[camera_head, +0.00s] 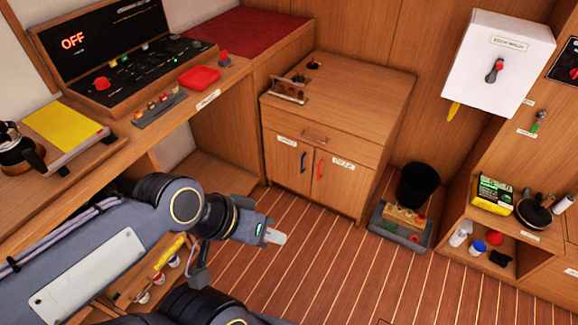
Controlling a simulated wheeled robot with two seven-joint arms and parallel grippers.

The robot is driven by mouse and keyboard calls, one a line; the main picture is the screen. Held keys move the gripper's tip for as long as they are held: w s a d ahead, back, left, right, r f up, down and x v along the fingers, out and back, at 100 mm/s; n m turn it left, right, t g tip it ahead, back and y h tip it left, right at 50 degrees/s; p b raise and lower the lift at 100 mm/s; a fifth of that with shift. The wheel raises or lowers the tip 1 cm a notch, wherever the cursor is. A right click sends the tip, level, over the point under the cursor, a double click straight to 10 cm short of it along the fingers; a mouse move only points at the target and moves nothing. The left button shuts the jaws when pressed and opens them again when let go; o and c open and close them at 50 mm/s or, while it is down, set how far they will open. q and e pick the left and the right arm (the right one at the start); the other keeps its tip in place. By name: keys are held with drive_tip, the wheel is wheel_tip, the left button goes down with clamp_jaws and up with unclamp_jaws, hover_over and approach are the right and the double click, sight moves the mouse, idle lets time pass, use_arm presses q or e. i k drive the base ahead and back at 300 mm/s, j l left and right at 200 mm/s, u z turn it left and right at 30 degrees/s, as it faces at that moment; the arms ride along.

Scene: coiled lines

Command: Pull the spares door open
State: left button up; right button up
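A wooden cabinet (340,90) stands at the back, with a drawer above two closed doors. The left door (287,163) has a blue handle (303,162). The right door (340,190) has a red handle (320,168) and a white label (343,163); its small lettering is hard to read but may say spares. My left gripper (275,237) is in front of and below the doors, over the floor, apart from both handles. Its fingertips point right and look empty, but their gap does not show from this side. My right gripper is not in view.
A black bin (418,185) and a grey tray (384,229) with items stand on the floor right of the cabinet. A desk with a control panel (130,62) runs along the left. Open shelving (455,210) stands right. The plank floor (330,265) before the doors is clear.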

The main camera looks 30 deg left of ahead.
sight(289, 161)
drive_tip(key=u, duration=0.7)
drive_tip(key=i+j+u, duration=0.1)
drive_tip(key=i+u, duration=0.8)
drive_tip(key=i+l, duration=0.15)
drive_tip(key=i, duration=0.25)
drive_tip(key=i+l, duration=0.1)
drive_tip(key=i, duration=0.3)
drive_tip(key=u, duration=0.05)
